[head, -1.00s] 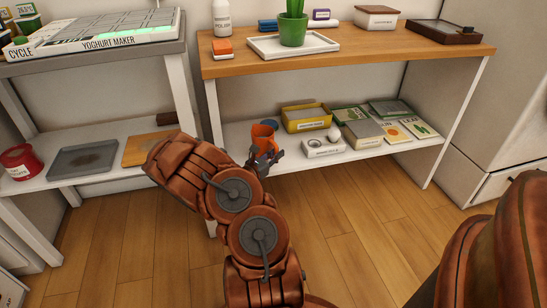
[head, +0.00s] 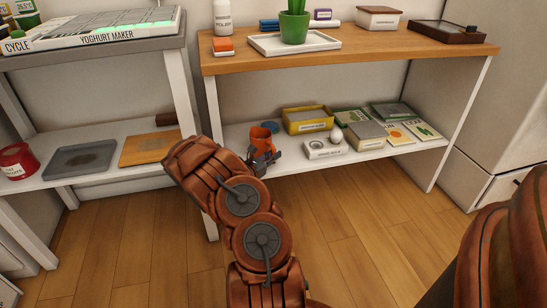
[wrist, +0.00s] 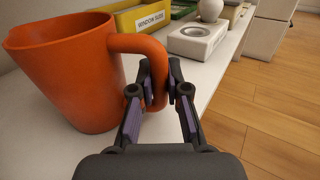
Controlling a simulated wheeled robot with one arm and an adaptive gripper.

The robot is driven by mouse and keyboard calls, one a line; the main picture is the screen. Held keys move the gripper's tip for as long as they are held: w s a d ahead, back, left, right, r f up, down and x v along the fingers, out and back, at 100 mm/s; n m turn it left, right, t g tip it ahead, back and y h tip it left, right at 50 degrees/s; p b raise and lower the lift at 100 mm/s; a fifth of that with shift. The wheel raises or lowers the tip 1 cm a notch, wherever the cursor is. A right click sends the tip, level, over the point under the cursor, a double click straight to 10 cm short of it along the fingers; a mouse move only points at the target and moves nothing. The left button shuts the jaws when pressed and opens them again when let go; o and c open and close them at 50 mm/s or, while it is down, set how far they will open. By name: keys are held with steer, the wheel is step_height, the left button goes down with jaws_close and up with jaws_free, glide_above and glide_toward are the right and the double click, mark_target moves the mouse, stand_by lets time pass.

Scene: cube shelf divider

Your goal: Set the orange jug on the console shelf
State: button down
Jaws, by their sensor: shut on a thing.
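The orange jug (head: 262,139) is upright at the left part of the console's white lower shelf (head: 290,161). In the wrist view the jug (wrist: 72,75) is large at the left, its handle pointing right. My gripper (wrist: 160,85) is shut on the handle, one finger on each side. In the head view my gripper (head: 268,160) is in front of the jug and hides its lower part. The jug's base is at the shelf surface, but I cannot tell whether it bears on it.
A yellow bin (head: 307,120) stands behind and right of the jug. A white box (head: 325,149) with a round hole and a pale ball (head: 335,134) are to its right. The console's wooden top (head: 370,50) overhangs. A white leg (head: 212,130) is close to my arm.

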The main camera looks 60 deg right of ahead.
steer(key=c, duration=1.2)
jaws_free()
steer(key=shift+o, duration=0.2)
steer(key=shift+r, duration=0.1)
